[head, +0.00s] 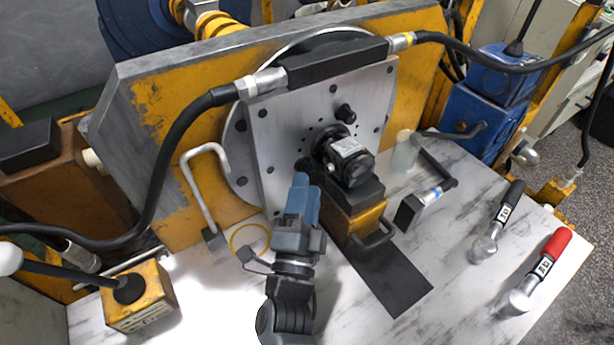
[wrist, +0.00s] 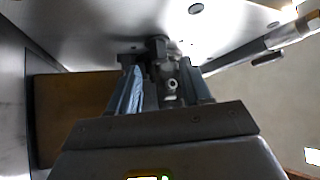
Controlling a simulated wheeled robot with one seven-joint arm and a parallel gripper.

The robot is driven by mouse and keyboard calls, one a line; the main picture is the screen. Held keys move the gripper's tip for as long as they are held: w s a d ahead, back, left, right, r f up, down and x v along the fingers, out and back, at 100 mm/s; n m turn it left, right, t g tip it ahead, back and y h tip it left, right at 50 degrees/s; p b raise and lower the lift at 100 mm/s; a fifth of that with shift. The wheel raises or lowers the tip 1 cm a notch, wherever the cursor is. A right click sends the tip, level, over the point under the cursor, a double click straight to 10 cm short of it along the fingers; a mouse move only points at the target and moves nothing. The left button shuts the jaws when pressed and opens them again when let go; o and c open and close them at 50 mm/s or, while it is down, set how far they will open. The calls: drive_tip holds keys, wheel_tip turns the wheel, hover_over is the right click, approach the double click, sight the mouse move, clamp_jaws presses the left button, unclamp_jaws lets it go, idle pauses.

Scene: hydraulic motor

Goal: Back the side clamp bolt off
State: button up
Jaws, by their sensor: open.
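The black hydraulic motor (head: 343,158) sits against the grey round-backed plate (head: 285,145), on a yellow and black support block (head: 352,212). A dark bolt (head: 304,164) shows at the motor's left side, just beyond my gripper (head: 302,184). Another dark bolt (head: 346,113) stands above the motor. In the wrist view my gripper (wrist: 165,85) is open, with its two fingers on either side of a dark bolt head (wrist: 157,46) near the plate. I cannot tell whether the fingers touch it. A small pale metal fitting with a hole lies between the fingers.
A bent grey handle (head: 203,185) stands left of my arm. Black hoses (head: 175,140) join the bar on top of the plate. A black-handled tool (head: 497,222) and a red-handled tool (head: 537,274) lie on the marbled bench at right, with clear room around them.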

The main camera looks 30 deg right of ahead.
sight(305, 168)
drive_tip(key=shift+x, duration=1.3)
drive_tip(key=shift+c, duration=0.3)
clamp_jaws()
